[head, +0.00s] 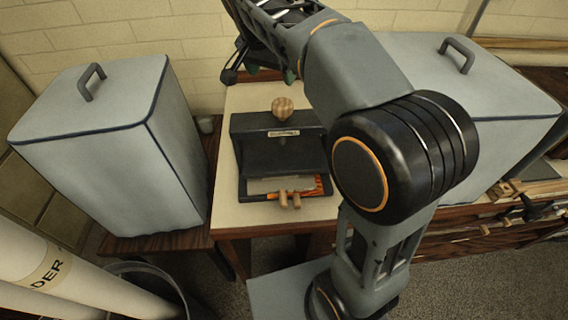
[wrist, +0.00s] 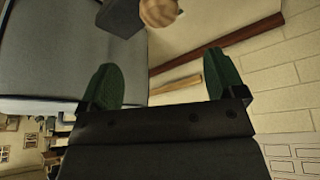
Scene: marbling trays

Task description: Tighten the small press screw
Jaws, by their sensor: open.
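The small press (head: 278,152) is a dark box-shaped device on the cream-topped table. Its screw has a round, ridged wooden knob (head: 282,108) standing on top. The knob also shows in the wrist view (wrist: 158,10), cut off by the top edge and lying beyond the fingertips. My gripper (head: 270,72) is above and behind the knob in the head view, partly hidden by my arm. In the wrist view my gripper's (wrist: 160,60) two green fingers are spread wide with nothing between them. The gripper appears apart from the knob.
A grey covered box (head: 100,125) with a handle stands left of the press. Another covered box (head: 490,90) stands at the right, partly behind my arm. Wooden pegs (head: 288,198) stick out at the press front. A brick wall (head: 120,40) closes the back.

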